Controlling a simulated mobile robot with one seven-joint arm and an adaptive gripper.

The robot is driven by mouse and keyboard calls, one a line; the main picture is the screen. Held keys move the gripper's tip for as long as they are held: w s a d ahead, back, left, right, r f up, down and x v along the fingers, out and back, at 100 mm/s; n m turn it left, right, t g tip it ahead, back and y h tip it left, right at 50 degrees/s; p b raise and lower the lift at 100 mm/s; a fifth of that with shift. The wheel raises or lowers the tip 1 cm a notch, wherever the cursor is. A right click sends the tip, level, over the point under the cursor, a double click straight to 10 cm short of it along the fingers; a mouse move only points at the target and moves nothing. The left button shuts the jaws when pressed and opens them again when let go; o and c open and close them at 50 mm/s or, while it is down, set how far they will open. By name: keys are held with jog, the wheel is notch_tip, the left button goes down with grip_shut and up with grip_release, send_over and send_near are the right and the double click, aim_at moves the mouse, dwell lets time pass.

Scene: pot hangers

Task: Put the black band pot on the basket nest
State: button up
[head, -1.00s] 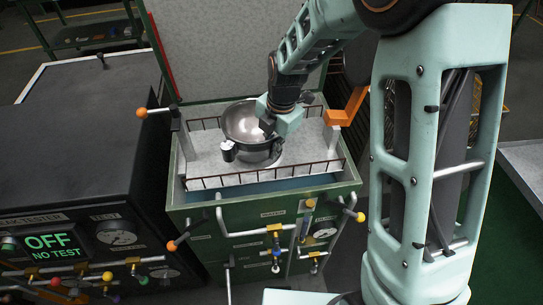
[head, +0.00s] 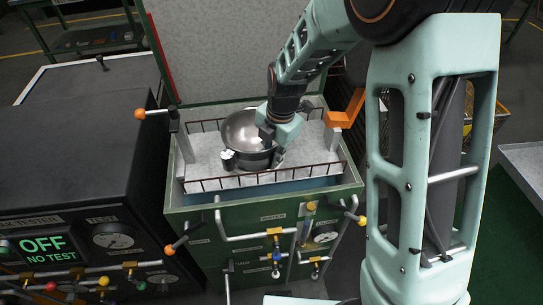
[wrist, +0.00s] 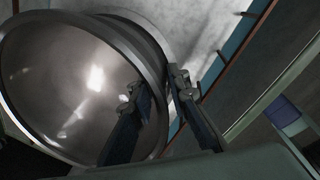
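The black band pot (head: 241,130) is a shiny steel bowl with a dark band and short side handles. In the head view it is upright in the basket nest (head: 202,171), a pale tray with wire rails on top of the green cabinet. Its underside is hidden, so I cannot tell whether it touches the tray. My gripper (head: 267,136) is at the pot's right side. In the wrist view my gripper (wrist: 157,90) has one finger inside the pot (wrist: 70,85) and one outside, shut on its wall near the rim.
A black tester box (head: 80,140) with an OFF display stands left of the green cabinet (head: 205,225). Knobbed levers and pipes stick out of the cabinet front. An orange bracket (head: 345,115) rises at the tray's right. A grey panel (head: 225,50) stands behind.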

notch_tip(320, 180, up, 12)
jog(key=s+d, duration=0.1)
jog(key=shift+d+p, duration=0.25)
jog(key=shift+p, duration=0.1)
